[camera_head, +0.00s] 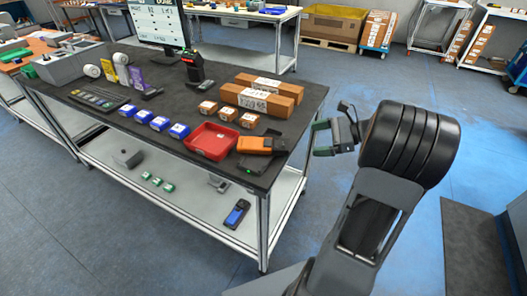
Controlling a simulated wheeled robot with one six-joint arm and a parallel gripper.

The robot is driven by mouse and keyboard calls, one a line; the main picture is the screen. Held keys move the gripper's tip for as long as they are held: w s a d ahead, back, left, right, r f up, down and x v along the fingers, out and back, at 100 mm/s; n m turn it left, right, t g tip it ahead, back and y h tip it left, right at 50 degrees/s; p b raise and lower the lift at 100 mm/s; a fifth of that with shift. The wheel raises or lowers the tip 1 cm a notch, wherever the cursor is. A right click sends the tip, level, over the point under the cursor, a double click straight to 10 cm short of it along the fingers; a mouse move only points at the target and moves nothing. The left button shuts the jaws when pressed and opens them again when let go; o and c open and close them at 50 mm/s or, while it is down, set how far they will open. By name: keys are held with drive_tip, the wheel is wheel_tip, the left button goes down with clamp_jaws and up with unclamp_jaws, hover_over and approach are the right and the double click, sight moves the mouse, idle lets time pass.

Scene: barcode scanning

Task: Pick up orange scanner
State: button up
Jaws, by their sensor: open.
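The orange scanner (256,145), orange with black parts, lies at the near right end of the dark workbench (180,77). It seems to rest on or against a flat dark item (245,165) below it. My gripper (318,139) is open and empty, off the bench's right edge. It is to the right of the scanner, apart from it. The far finger is partly hidden by the gripper body and my arm.
A red tray (211,141) sits just left of the scanner. Small brown boxes (228,113), blue-and-white boxes (160,123) and long cardboard boxes (262,97) are close by. A black upright device (194,68) stands behind. A lower shelf (190,205) holds small items.

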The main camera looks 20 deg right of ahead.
sight(283, 144)
drive_tip(key=x, duration=0.7)
drive_tip(key=shift+a+r, duration=0.1)
drive_tip(key=shift+x, duration=2.65)
drive_tip(key=shift+s+a+r, duration=0.15)
drive_tip(key=c, duration=1.1)
drive_tip(key=shift+c, duration=0.6)
drive_tip(key=shift+r, duration=0.15)
